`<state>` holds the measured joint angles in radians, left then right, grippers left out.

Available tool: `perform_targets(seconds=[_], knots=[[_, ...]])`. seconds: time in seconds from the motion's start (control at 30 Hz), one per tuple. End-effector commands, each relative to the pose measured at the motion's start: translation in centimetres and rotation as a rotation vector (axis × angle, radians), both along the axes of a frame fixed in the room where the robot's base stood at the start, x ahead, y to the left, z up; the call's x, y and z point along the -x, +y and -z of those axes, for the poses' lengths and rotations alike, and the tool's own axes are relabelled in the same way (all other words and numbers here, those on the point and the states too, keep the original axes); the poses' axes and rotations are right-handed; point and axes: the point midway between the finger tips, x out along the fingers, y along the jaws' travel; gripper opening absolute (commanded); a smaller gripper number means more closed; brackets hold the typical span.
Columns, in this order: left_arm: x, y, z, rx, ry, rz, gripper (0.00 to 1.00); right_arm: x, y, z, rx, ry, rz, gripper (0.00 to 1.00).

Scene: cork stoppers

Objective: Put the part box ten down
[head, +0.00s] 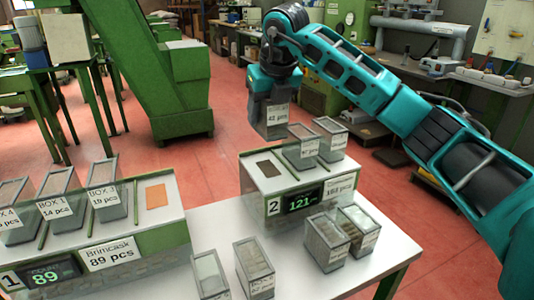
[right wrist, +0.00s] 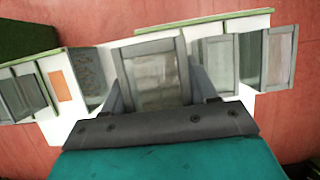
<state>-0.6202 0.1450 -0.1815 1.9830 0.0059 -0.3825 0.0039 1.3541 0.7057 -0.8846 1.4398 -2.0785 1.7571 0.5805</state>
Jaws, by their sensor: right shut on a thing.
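My right gripper (head: 270,84) is shut on a grey open-topped part box (head: 268,112) with a white label reading 42 pcs. Its box number is too small to read, so I cannot tell whether it is box ten. The box hangs roughly upright in the air above and behind station 2 (head: 258,190). In the right wrist view, the held box (right wrist: 154,75) is between the two fingers of the gripper (right wrist: 160,98), with a pale inside. My left gripper is not in view.
Station 1 (head: 130,240) at left carries several boxes and a bare orange patch (head: 156,196). Several boxes (head: 254,268) stand on the white table (head: 385,255), whose right front is clear.

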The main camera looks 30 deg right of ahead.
Motion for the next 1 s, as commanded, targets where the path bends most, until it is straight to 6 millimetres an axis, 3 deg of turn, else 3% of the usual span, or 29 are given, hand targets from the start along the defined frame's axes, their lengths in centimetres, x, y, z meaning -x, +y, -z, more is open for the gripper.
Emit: perform_targets(seconds=[0.03, 0.13, 0.43, 0.63, 1.0], knots=[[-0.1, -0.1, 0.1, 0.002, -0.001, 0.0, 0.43, 0.1, 0.0, 1.6, 0.0, 0.004, -0.001, 0.25], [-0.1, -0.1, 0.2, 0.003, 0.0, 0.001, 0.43, 0.1, 0.0, 3.4, 0.0, 0.002, 0.0, 0.25], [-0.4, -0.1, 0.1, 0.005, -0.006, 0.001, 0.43, 0.0, 0.0, 5.9, 0.0, 0.001, 0.001, 0.25], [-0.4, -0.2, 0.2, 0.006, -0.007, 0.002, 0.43, 0.1, 0.0, 9.0, 0.0, 0.002, 0.0, 0.25], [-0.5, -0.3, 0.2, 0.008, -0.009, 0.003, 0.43, 0.0, 0.0, 9.5, -0.001, -0.001, 0.0, 0.25]])
